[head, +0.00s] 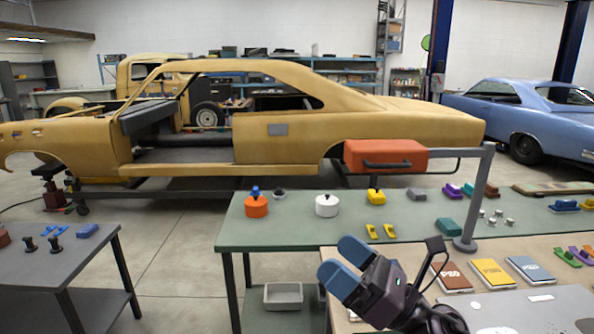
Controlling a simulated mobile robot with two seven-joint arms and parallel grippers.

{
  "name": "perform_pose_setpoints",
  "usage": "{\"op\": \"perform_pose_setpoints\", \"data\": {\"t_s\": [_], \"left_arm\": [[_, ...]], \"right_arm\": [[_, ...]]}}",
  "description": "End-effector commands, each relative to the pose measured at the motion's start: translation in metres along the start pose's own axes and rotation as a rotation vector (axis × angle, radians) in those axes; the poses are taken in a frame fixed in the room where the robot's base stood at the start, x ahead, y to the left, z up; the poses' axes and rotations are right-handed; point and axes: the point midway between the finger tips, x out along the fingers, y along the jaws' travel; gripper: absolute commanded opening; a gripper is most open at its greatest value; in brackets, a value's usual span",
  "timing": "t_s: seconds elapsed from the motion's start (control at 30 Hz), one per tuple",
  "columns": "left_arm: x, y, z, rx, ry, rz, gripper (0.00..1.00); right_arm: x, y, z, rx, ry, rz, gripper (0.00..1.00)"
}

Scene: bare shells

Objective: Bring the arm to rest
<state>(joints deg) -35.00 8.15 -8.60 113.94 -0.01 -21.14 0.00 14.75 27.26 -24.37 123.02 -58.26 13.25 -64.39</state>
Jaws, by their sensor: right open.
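My right gripper (347,266) is in the lower middle of the head view, dark with two blue fingers pointing up and to the left. The fingers are apart with a narrow gap, and nothing shows between them. It appears in front of the near edge of the green table (290,229) and over the left part of the wooden table (450,262). Its height above the wooden top is hard to tell. My left gripper is out of the picture.
Three sanding-pad-like booklets (491,273) lie on the wooden table, right of my gripper. An orange pot (256,207) and a white pot (327,206) stand on the green table. A grey post (478,195) rises at its right. Open floor (180,262) lies left.

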Motion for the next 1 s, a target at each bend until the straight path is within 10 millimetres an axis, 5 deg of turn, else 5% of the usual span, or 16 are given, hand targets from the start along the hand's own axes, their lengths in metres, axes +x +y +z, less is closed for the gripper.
{"op": "perform_pose_setpoints", "data": {"t_s": [0.27,0.5,0.67,0.8,1.0], "left_arm": [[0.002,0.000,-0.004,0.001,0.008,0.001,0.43],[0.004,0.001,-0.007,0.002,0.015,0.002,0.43],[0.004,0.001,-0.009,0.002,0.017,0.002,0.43],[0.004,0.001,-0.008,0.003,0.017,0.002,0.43],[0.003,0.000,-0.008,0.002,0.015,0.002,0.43]], "right_arm": [[-0.078,-0.055,0.009,0.631,-0.358,-0.491,0.93],[-0.178,-0.082,-0.022,1.133,-0.712,-0.910,0.93],[-0.250,-0.074,-0.057,1.423,-0.978,-1.191,0.93],[-0.307,-0.048,-0.089,1.623,-1.219,-1.433,0.93],[-0.354,-0.010,-0.117,1.767,-1.467,-1.671,0.93]]}}
